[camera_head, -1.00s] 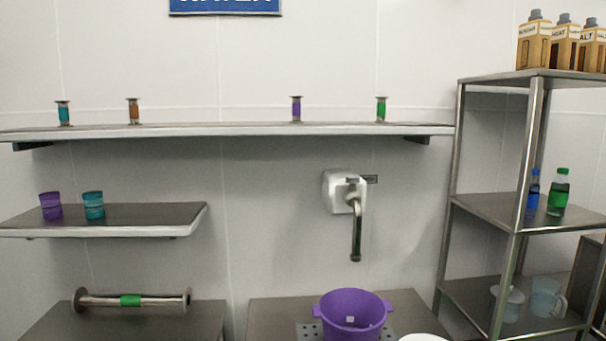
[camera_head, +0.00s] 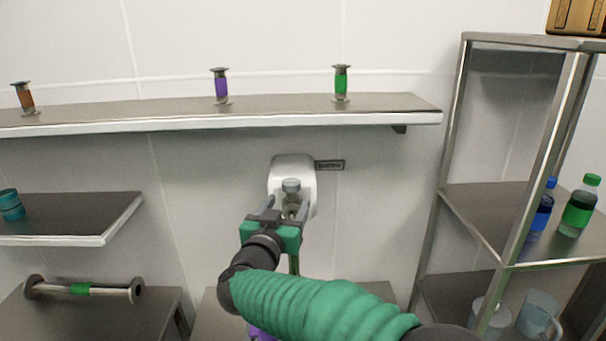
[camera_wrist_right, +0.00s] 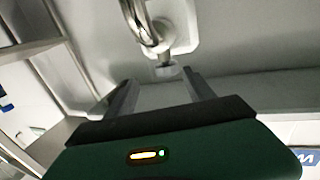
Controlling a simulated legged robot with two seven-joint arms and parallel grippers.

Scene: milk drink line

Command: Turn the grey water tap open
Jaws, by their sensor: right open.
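The grey water tap (camera_head: 291,186) is on a white wall housing (camera_head: 293,166) below the long shelf. Its round grey knob faces me, and its spout is mostly hidden behind my right gripper. My right gripper (camera_head: 285,206) is open in front of the tap, its fingers on either side of the knob. In the right wrist view, the knob (camera_wrist_right: 168,72) lies just beyond and between the open fingertips (camera_wrist_right: 159,76), with the curved metal spout (camera_wrist_right: 140,22) above it. I cannot tell whether the fingers touch it. My left gripper is not in view.
The long wall shelf (camera_head: 180,125) above holds small coloured-band cylinders. A metal rack (camera_head: 450,150) with bottles and jugs stands at right. A purple pot (camera_head: 262,334) is mostly hidden below my arm. A metal roller (camera_head: 110,291) lies on the left counter.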

